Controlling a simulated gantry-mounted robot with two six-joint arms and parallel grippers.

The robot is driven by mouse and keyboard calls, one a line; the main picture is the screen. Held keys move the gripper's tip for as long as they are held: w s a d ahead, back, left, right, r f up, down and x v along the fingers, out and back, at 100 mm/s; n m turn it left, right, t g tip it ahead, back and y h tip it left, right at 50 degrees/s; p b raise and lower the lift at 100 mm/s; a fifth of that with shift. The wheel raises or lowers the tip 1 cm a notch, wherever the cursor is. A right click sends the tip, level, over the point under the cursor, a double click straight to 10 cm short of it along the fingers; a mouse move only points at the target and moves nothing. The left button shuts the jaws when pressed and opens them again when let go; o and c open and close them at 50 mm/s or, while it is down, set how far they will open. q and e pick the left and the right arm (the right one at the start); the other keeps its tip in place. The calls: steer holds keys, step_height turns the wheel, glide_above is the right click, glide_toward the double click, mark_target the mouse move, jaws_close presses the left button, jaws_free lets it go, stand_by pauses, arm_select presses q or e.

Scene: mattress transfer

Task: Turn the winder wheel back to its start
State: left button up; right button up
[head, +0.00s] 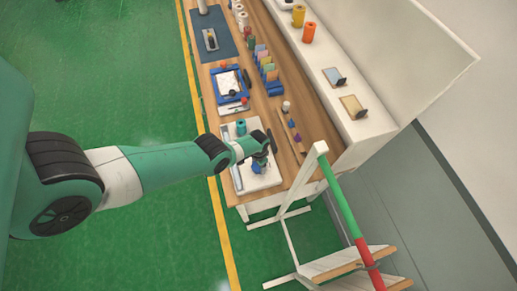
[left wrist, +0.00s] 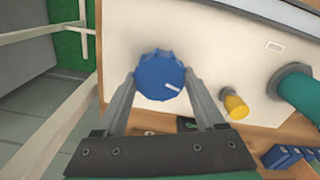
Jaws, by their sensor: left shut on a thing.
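My right gripper is not in view.
A yellow knob (left wrist: 236,106) and a teal cylinder (left wrist: 297,90) stand beside the wheel. The wooden table (head: 212,83) holds a blue tray, a row of coloured folders (head: 266,68) and spools. A white frame with a green and red pole (head: 343,205) stands close at the right.

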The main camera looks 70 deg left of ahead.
arm_select(q)
steer(key=n, duration=0.5)
steer(key=shift+n, duration=0.3)
steer(key=n, duration=1.5)
steer(key=shift+n, duration=0.4)
